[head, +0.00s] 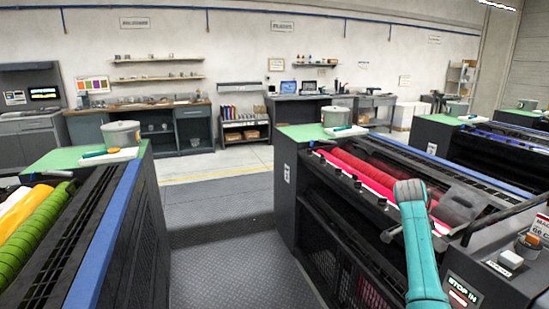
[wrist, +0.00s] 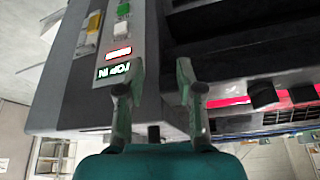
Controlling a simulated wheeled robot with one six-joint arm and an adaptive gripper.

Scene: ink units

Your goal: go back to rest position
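My gripper (wrist: 160,70) shows in the wrist view with its two fingers apart and nothing between them. It is close to an ink unit's dark end panel, which carries a green-lit sign (wrist: 114,71) and a red label (wrist: 118,54). In the head view my teal arm (head: 418,245) rises at the right in front of the ink unit with red rollers (head: 350,165). I cannot clearly make out the fingers in the head view. No held object shows in either view.
Another ink unit with green and yellow rollers (head: 25,240) stands at the left. A grey floor aisle (head: 220,260) between the units is clear. Grey pots stand on the green unit tops, one at the left (head: 122,134). Workbenches and shelves line the back wall.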

